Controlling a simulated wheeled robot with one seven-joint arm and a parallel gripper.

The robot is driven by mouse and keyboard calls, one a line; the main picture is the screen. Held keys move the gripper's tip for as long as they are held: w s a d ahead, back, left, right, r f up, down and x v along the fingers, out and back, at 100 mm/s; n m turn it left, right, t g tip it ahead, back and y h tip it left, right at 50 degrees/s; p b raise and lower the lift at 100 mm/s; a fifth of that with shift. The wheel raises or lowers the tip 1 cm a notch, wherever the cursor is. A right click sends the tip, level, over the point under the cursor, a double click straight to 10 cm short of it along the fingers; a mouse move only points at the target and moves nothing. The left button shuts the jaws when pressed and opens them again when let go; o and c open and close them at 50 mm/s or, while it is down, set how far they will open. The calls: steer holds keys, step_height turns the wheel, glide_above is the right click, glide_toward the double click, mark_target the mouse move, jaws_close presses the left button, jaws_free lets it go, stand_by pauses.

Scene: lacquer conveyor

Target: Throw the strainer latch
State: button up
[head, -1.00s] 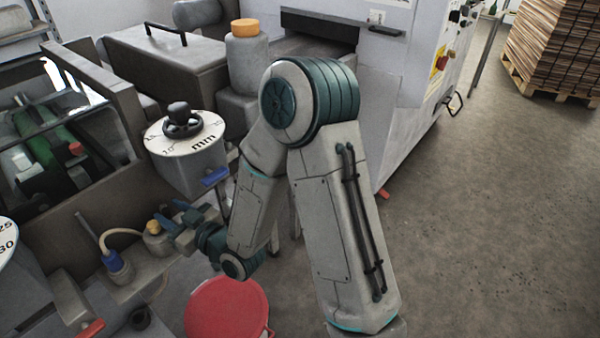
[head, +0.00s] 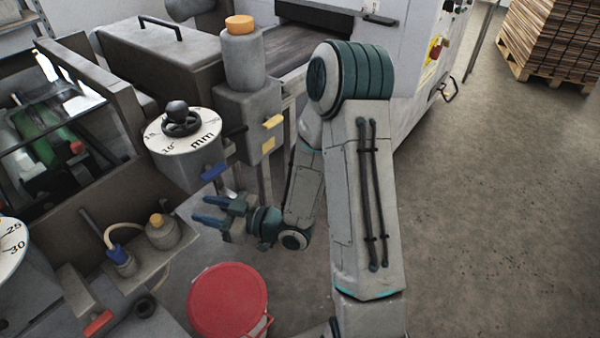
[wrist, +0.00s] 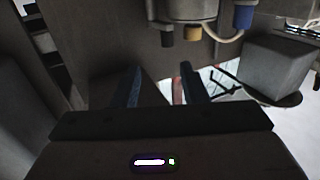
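Which part is the strainer latch I cannot tell for certain. A grey vessel with an orange cap (head: 243,60) stands behind the dial, and yellow tabs (head: 272,122) show on the body below it. A blue lever (head: 213,172) sits under the dial housing. A small grey pot with an orange cap (head: 162,233) is on the ledge, left of my gripper (head: 202,209). My gripper is open and empty, below the blue lever and apart from the pot. In the wrist view its two fingers (wrist: 160,85) stand apart with nothing between them.
The round "mm" dial (head: 183,131) with its black knob stands over the gripper. A red lidded bucket (head: 228,300) is on the floor below. A red lever (head: 98,323) and a blue-capped hose fitting (head: 118,257) are on the left.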

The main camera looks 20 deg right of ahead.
steer(key=p+v, duration=0.6)
steer(key=p, duration=0.1)
steer(key=w+d+m+g+h+b, duration=0.1)
steer(key=w+d+h, duration=0.2)
steer(key=d+h, duration=0.2)
steer(key=w+d+g+h+b, duration=0.1)
steer(key=w+d+h, duration=0.2)
steer(key=d+h, duration=0.25)
steer(key=s+d+r+m+g+h, duration=0.3)
steer(key=s+d+r+m+h, duration=0.1)
steer(key=r, duration=0.5)
steer(key=shift+s+d+r+m+h, duration=0.35)
steer(key=shift+s+m+h, duration=0.4)
steer(key=shift+s+m, duration=0.85)
steer(key=shift+s+n, duration=0.2)
steer(key=shift+n, duration=0.1)
